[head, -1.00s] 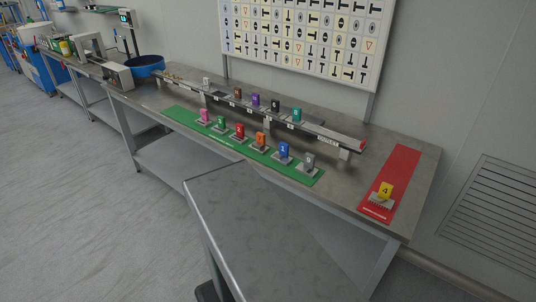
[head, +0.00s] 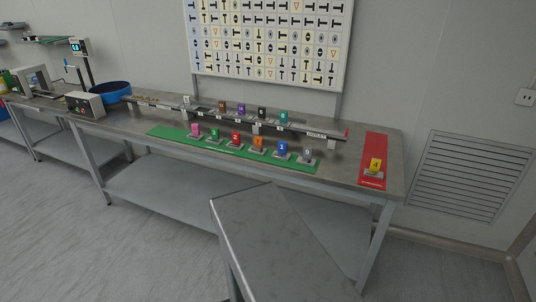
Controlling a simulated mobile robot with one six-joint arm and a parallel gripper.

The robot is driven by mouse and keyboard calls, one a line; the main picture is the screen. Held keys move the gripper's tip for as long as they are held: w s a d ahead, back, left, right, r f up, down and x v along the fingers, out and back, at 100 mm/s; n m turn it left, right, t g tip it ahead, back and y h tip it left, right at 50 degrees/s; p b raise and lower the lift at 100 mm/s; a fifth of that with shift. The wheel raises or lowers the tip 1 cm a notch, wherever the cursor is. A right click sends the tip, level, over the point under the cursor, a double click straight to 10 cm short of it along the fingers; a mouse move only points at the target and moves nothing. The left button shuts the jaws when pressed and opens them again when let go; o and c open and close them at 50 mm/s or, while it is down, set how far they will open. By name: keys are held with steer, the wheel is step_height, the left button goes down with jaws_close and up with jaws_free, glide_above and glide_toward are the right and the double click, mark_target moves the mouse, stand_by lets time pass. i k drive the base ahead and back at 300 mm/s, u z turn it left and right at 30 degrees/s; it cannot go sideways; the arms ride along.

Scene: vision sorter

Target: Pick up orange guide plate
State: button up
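The orange guide plate (head: 258,142) stands upright in a small grey holder on the green mat (head: 168,132) at the front of the steel bench. A red plate marked 2 (head: 236,138) is on its left and a blue plate marked 1 (head: 282,148) is on its right. It stands apart from both. My gripper is not in the head view.
A pink (head: 195,130), a green (head: 213,135) and a grey plate (head: 307,153) share the mat. A rail (head: 318,135) with several plates runs behind. A yellow plate (head: 376,165) stands on a red mat (head: 377,146). A grey surface (head: 280,235) juts up in front.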

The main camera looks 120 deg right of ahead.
mark_target(257, 149)
steer(key=z, duration=0.45)
steer(key=i, duration=0.75)
steer(key=z, duration=0.75)
steer(key=i, duration=0.6)
steer(key=z, duration=0.65)
steer(key=i, duration=0.5)
steer(key=z, duration=0.8)
steer(key=i, duration=0.55)
steer(key=z, duration=0.85)
steer(key=i, duration=0.95)
steer(key=z, duration=0.45)
